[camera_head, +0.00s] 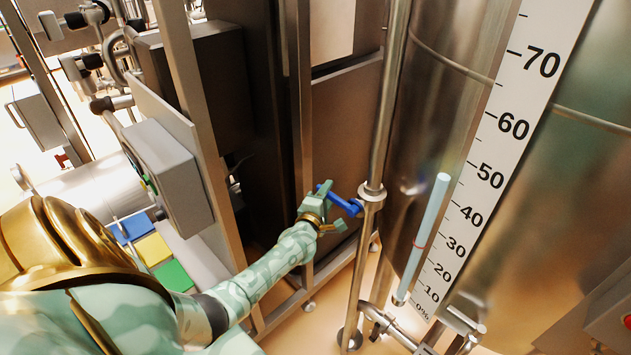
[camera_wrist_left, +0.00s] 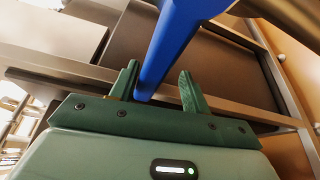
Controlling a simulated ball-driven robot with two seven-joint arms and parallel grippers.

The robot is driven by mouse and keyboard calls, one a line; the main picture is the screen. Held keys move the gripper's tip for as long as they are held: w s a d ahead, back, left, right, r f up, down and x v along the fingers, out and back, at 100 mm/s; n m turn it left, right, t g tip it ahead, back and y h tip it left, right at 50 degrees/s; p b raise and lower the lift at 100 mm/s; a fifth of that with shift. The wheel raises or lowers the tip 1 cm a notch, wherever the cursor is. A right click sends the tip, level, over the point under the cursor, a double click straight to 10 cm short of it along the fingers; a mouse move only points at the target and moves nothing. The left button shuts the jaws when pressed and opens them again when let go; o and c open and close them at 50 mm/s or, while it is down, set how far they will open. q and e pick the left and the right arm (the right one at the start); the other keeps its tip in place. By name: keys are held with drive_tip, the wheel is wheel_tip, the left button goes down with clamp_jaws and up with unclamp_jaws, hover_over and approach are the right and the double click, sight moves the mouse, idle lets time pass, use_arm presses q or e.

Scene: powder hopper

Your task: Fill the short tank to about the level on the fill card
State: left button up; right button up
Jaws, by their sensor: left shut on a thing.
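A large steel tank (camera_head: 440,75) stands at the right in the head view, with a white percent scale (camera_head: 512,125) on it. A pale blue sight tube (camera_head: 432,215) with a red ring runs beside the scale's lower part; I cannot tell the powder level. A blue valve handle (camera_head: 346,201) sits by the vertical pipe left of the tank. My left gripper (camera_head: 326,207) is shut on this handle. In the left wrist view the handle (camera_wrist_left: 170,50) passes between the fingers (camera_wrist_left: 158,72). I cannot make out a fill card. My right gripper is out of view.
A steel frame post (camera_head: 298,100) and dark cabinet panels stand behind my left arm. A grey control box (camera_head: 168,175) is at the left, near blue, yellow and green squares (camera_head: 155,250). More pipes and valves (camera_head: 85,60) are at the upper left.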

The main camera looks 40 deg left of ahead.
use_arm(q)
drive_tip(key=v, duration=1.5)
drive_tip(key=shift+p, duration=0.45)
drive_tip(key=shift+f, duration=0.1)
